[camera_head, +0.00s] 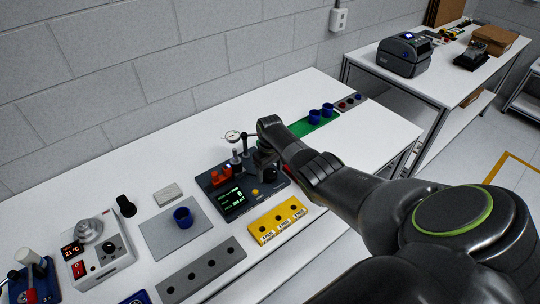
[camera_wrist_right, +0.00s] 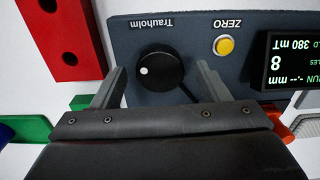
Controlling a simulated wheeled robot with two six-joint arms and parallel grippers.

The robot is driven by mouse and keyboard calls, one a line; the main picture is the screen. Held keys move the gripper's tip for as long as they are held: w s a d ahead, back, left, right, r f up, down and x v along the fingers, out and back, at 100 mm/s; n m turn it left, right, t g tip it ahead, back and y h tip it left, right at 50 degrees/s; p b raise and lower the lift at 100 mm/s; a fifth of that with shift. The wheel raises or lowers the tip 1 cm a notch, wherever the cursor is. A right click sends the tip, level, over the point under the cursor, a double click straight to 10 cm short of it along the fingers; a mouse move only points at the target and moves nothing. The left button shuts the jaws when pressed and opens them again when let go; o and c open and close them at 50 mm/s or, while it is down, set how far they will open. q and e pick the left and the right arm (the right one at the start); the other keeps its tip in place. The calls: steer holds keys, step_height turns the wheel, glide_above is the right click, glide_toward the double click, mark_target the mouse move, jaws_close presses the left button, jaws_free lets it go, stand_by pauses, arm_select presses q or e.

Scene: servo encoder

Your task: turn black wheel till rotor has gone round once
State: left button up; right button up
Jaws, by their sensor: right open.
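The black wheel (camera_wrist_right: 160,76) has a white dot near its left edge in the right wrist view. It sits on the dark panel of the encoder device (camera_head: 233,199). My right gripper (camera_wrist_right: 161,84) is open, with one finger on each side of the wheel; I cannot tell whether either finger touches it. In the head view my right gripper (camera_head: 268,160) is over the device's right part. The device's screen (camera_head: 231,198) is lit with green and white text, beside a yellow ZERO button (camera_wrist_right: 225,46). I cannot make out the rotor. My left gripper is out of view.
A dial gauge (camera_head: 232,136) stands behind the device. A yellow block with holes (camera_head: 277,221) lies in front, and a grey plate with a blue ring (camera_head: 183,217) lies to the left. A green tray with blue cups (camera_head: 314,122) is behind my right arm.

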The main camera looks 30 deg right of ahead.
mark_target(270, 173)
steer(key=shift+r, duration=0.45)
step_height(270, 173, up, 16)
steer(key=b, duration=0.2)
steer(key=shift+r, duration=0.15)
